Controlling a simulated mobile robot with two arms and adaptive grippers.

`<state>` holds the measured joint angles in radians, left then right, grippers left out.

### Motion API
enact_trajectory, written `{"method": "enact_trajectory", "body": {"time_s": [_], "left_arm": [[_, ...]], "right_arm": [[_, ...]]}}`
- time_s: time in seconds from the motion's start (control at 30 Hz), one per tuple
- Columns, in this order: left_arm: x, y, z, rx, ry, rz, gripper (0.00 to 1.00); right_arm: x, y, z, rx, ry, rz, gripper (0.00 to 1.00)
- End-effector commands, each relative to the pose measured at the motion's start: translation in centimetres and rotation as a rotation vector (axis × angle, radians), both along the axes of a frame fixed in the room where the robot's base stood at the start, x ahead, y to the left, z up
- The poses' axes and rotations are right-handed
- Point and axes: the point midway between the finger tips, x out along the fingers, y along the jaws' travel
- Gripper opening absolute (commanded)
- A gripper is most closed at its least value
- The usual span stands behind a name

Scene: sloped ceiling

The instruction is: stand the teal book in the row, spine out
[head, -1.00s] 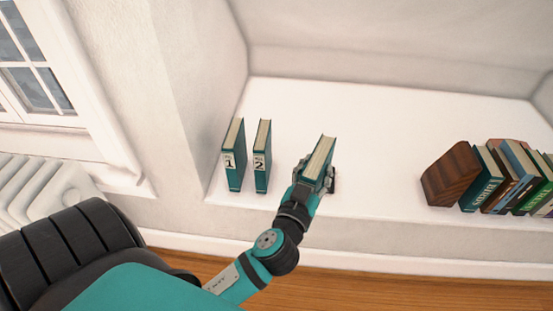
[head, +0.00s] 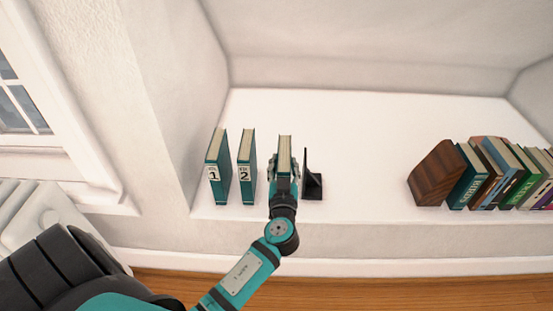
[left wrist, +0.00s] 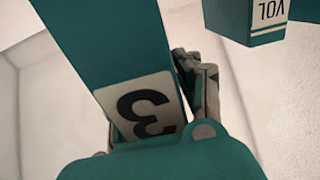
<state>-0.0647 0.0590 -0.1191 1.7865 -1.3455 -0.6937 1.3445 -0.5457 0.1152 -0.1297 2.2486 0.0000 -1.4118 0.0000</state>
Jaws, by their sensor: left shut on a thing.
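My left gripper (head: 283,174) is shut on a teal book (head: 285,147) and holds it upright at the shelf, with the page edges showing on top. In the left wrist view the held book (left wrist: 103,45) shows a white label with a 3 on its spine, facing the gripper. Two upright teal books, one labelled 1 (head: 220,170) and one labelled 2 (head: 247,168), stand to its left with their spines out. A gap lies between book 2 and the held book. Another teal book (left wrist: 245,18) shows at the top right of the left wrist view. The right gripper is out of view.
A black bookend (head: 312,182) stands close to the right of the held book. Farther right, a brown wooden block (head: 437,174) stands beside a leaning row of several coloured books (head: 497,172). The white shelf (head: 362,165) between them is clear. The alcove wall is at the left.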

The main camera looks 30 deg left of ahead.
Motion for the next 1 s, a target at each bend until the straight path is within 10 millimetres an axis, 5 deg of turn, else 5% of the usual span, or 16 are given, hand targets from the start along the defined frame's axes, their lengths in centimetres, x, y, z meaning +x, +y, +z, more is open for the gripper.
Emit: {"method": "enact_trajectory", "body": {"time_s": [0.4,0.57,0.8,1.0], "left_arm": [[5.5,5.9,-0.5,0.003,-0.004,-0.001,0.00],[5.9,6.3,-1.2,0.002,-0.003,-0.001,0.00],[5.8,6.3,-4.0,0.002,-0.003,-0.002,0.00],[5.8,6.3,-4.0,0.001,-0.005,-0.001,0.00]], "right_arm": [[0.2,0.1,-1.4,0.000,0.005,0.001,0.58],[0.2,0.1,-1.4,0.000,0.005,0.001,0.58],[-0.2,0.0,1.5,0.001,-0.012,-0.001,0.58],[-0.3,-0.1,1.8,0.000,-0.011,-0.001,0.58]]}}
